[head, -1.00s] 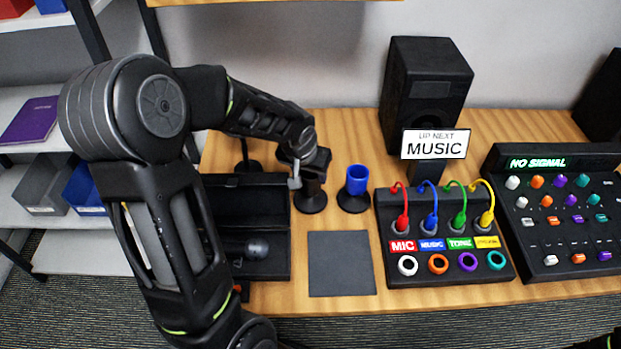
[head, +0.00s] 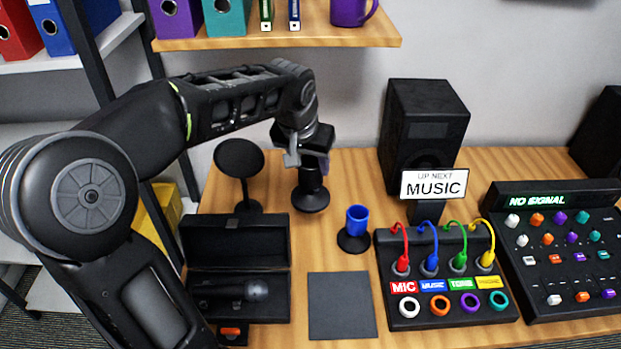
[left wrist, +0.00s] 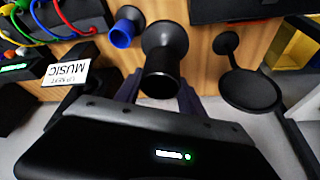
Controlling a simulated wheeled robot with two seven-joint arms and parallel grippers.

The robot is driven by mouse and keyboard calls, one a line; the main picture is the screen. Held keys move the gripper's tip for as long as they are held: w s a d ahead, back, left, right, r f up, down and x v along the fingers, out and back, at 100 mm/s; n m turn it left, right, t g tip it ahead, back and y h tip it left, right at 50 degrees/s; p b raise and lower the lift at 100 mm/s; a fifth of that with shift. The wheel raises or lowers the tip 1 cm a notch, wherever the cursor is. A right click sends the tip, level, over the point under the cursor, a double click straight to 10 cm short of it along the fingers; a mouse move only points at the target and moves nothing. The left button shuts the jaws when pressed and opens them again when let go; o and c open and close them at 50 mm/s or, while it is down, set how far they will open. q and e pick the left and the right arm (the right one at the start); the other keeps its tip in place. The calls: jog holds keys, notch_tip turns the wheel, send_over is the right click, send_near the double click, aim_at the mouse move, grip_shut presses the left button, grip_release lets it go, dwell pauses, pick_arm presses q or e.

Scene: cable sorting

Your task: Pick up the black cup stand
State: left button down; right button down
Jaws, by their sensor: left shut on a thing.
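The black cup stand (head: 311,197), with a round flared base and a narrow body, is upright under my left gripper (head: 308,165). The left gripper is shut on its upper part, and the stand appears raised off the table. In the left wrist view the stand (left wrist: 163,50) sits between the two fingers (left wrist: 160,95), with its flared base facing away from the camera. My right gripper is not in view.
A blue cup on a black base (head: 356,222) stands close to the right. A black round-topped stand (head: 239,160) is to the left, and an open black case (head: 235,240) is in front. A speaker (head: 424,130), cable panel (head: 440,280) and mixer (head: 560,250) are right. A shelf (head: 280,38) hangs above.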

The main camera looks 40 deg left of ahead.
pick_arm(q)
jog(key=shift+r, duration=0.9)
jog(key=shift+f, duration=0.1)
